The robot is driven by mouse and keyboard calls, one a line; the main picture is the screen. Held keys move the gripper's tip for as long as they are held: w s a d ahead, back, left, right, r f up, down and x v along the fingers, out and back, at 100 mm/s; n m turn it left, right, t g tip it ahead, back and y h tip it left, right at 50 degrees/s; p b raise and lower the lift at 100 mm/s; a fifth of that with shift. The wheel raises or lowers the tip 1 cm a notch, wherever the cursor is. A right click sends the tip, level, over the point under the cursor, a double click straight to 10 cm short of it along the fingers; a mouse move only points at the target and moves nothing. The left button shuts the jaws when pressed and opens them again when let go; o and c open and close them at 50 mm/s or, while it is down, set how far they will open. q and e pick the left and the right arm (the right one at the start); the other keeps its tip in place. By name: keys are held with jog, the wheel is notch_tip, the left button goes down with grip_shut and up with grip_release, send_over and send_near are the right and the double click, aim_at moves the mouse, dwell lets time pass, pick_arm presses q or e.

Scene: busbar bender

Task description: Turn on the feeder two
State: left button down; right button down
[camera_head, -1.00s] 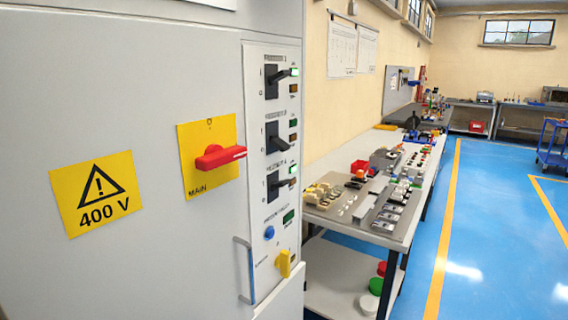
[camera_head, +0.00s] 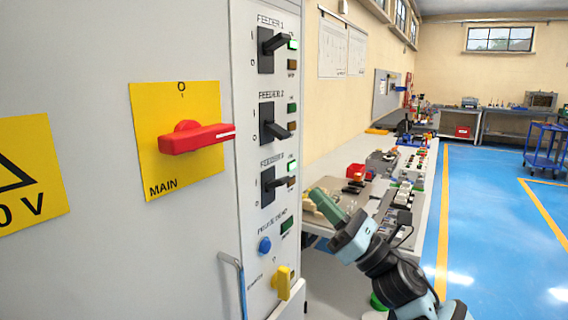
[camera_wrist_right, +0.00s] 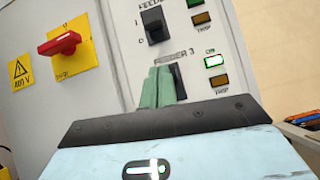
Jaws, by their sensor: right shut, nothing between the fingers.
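The feeder 2 switch (camera_head: 272,123) is a black rotary handle on the panel's middle row, its handle pointing right and slightly down. Its green lamp (camera_head: 292,108) and trip lamp (camera_head: 292,125) look dark. In the right wrist view the feeder 2 switch (camera_wrist_right: 155,25) shows at the top, with its handle down toward 0. My right gripper (camera_head: 320,194) is shut and empty, right of the panel and lower than feeder 2. In the wrist view its green fingers (camera_wrist_right: 158,73) overlap the feeder 3 switch; contact cannot be told. My left gripper is out of view.
The feeder 1 switch (camera_head: 266,50) is above, with a lit green lamp. The feeder 3 switch (camera_head: 270,186) is below; its green lamp (camera_wrist_right: 214,61) is lit. The red main handle (camera_head: 190,138) and a metal door handle (camera_head: 236,285) stick out. A workbench (camera_head: 345,150) stands behind my right arm.

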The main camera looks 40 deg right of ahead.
aim_at(278, 131)
jog(key=shift+s+r+n+y, duration=0.1)
jog(key=shift+r+n+y, duration=0.3)
jog(key=shift+r+n, duration=0.45)
